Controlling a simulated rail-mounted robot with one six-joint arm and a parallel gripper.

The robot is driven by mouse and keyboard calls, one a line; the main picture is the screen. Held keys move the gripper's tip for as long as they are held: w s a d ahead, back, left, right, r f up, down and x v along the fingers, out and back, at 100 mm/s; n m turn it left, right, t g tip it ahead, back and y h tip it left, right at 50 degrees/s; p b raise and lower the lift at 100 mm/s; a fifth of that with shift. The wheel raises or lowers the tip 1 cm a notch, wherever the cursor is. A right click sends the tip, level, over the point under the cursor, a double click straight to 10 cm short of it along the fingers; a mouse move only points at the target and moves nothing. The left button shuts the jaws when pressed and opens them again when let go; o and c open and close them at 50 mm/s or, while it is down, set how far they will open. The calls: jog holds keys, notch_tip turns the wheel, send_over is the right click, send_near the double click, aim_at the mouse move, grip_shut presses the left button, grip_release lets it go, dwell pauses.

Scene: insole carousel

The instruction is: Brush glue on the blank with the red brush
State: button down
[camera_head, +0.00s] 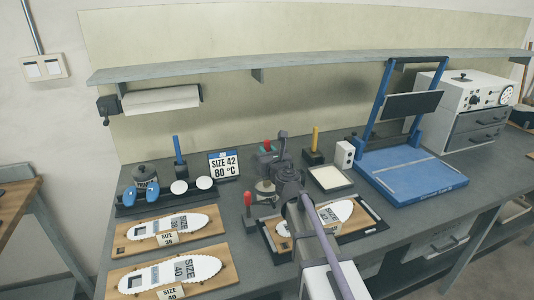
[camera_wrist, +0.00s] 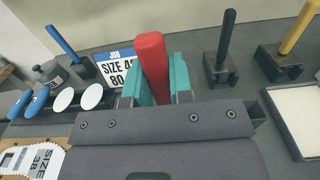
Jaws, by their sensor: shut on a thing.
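My gripper (camera_wrist: 152,85) has its teal fingers closed around the upright red brush handle (camera_wrist: 150,55) in the wrist view. In the head view my gripper (camera_head: 266,158) is near the middle back of the bench, with a bit of red at its top. The brush's bristles are hidden, and I cannot tell whether it is clear of its holder. The white blank (camera_head: 342,210) lies on a wooden board in a dark tray at the front centre, partly covered by my arm. A shallow tray with a pale filling (camera_head: 330,178), perhaps glue, is behind it; it also shows in the wrist view (camera_wrist: 299,115).
Blue (camera_wrist: 62,40), black (camera_wrist: 227,34) and yellow (camera_wrist: 300,33) handles stand upright around my gripper. A job sign (camera_head: 224,165) reads size 42, 80 °C. A red-handled piece (camera_head: 247,202) stands beside the blank's tray. Size 38 and 40 boards lie left; a blue press (camera_head: 410,178) stands right.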

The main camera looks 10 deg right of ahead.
jog(key=shift+f+b, duration=0.55)
dwell(1.4)
notch_tip(320, 180, up, 7)
jog(key=p, duration=0.7)
jog(key=shift+r, duration=0.15)
